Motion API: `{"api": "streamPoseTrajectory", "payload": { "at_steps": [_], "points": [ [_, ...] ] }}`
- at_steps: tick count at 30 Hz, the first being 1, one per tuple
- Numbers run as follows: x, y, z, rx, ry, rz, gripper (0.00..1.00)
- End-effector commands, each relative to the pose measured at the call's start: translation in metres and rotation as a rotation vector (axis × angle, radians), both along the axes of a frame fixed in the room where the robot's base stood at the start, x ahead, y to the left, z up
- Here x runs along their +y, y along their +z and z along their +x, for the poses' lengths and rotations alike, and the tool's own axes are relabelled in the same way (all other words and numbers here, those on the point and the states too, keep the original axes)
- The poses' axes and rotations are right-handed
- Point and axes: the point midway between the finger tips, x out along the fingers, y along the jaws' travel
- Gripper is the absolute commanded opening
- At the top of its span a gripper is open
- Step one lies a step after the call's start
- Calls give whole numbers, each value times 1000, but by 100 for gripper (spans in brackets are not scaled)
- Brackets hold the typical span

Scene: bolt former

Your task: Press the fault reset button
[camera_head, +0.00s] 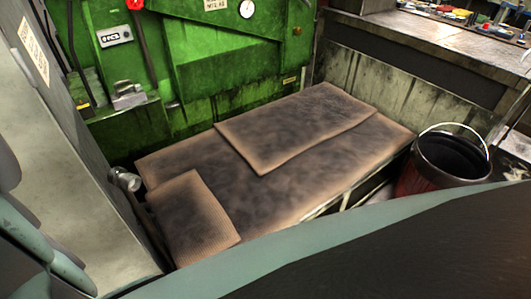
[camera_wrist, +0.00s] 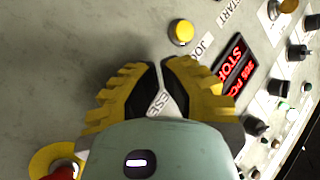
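In the wrist view, my gripper (camera_wrist: 160,66) has yellow ridged fingers with black inner pads. Its tips are drawn close together with only a narrow gap, and nothing is held. It is over a grey control panel (camera_wrist: 60,60). A white label (camera_wrist: 160,102) shows between the fingers, with only a few letters readable, like "SE". No button beside that label can be seen; my fingers hide that part of the panel. I cannot tell whether the fingertips touch the panel. The head view does not show my gripper.
In the wrist view, a yellow button (camera_wrist: 181,32) sits by a "JOG" label, beside a red lit display (camera_wrist: 233,62). Several knobs line the right. A red button on a yellow ring (camera_wrist: 45,160) is lower left. The head view shows a green machine (camera_head: 230,70), mats (camera_head: 290,130) and a bucket (camera_head: 415,182).

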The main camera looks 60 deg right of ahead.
Motion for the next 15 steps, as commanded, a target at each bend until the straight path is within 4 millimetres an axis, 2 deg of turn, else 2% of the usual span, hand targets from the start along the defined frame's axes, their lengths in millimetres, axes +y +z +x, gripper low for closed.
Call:
{"api": "streamPoseTrajectory", "payload": {
  "at_steps": [15],
  "points": [
    [6,2,-15,-4,0,0,0]
  ]
}}
